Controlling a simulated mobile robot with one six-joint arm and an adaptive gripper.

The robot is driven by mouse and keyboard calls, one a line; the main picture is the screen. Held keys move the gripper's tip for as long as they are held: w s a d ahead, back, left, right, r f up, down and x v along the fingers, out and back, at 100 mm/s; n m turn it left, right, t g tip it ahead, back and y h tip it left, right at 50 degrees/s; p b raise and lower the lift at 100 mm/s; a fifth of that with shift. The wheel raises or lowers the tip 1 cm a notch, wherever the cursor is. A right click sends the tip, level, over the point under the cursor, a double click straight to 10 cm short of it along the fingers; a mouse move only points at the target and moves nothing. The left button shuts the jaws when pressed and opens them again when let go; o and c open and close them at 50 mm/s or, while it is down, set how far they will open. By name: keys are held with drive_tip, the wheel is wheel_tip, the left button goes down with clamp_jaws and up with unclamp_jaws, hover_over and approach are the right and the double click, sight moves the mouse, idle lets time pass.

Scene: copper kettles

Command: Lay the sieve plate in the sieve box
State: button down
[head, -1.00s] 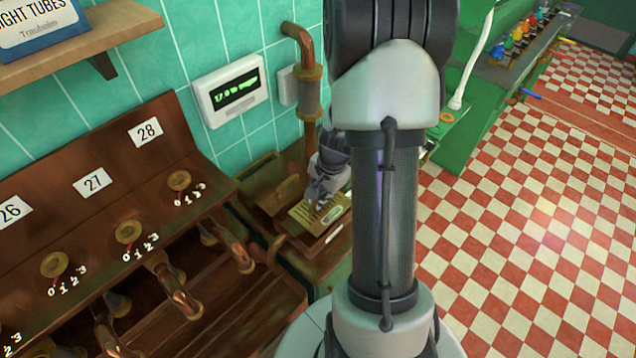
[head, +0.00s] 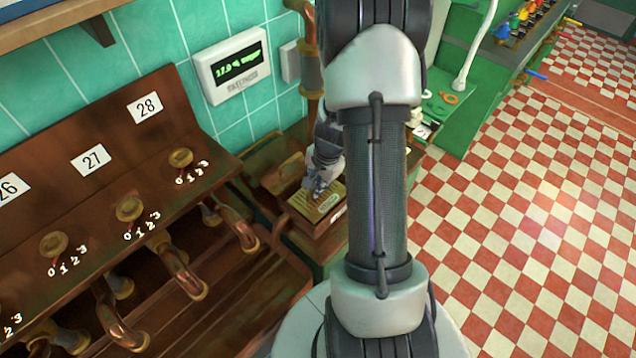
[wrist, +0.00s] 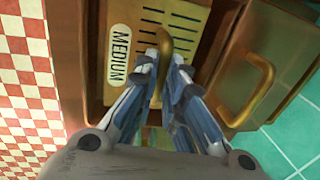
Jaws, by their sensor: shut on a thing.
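The sieve plate (head: 329,201) is a brass slotted plate. In the wrist view the plate (wrist: 201,24) shows a white label reading MEDIUM and a curved brass handle (wrist: 168,42). My gripper (wrist: 164,65) is shut on this handle; in the head view my gripper (head: 317,188) is above the plate. The brown sieve box (head: 304,226) is under the plate, and the plate lies roughly in line with its opening. I cannot tell whether the plate rests in the box or hovers just above it. My fingers hide the plate's near part.
A brown lid-like block with its own brass handle (wrist: 252,92) is close on the right in the wrist view. A copper pipe (head: 309,60) rises behind the box. Copper taps (head: 178,275) stand at the left. The checkered floor (head: 540,220) at the right is clear.

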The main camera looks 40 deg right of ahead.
sight(324, 200)
drive_tip(key=shift+f+b, duration=0.35)
drive_tip(key=shift+f, duration=0.3)
drive_tip(key=shift+f+b, duration=0.6)
drive_tip(key=c, duration=1.6)
unclamp_jaws()
wheel_tip(324, 200, up, 12)
drive_tip(key=s, duration=0.2)
drive_tip(key=shift+s, duration=0.15)
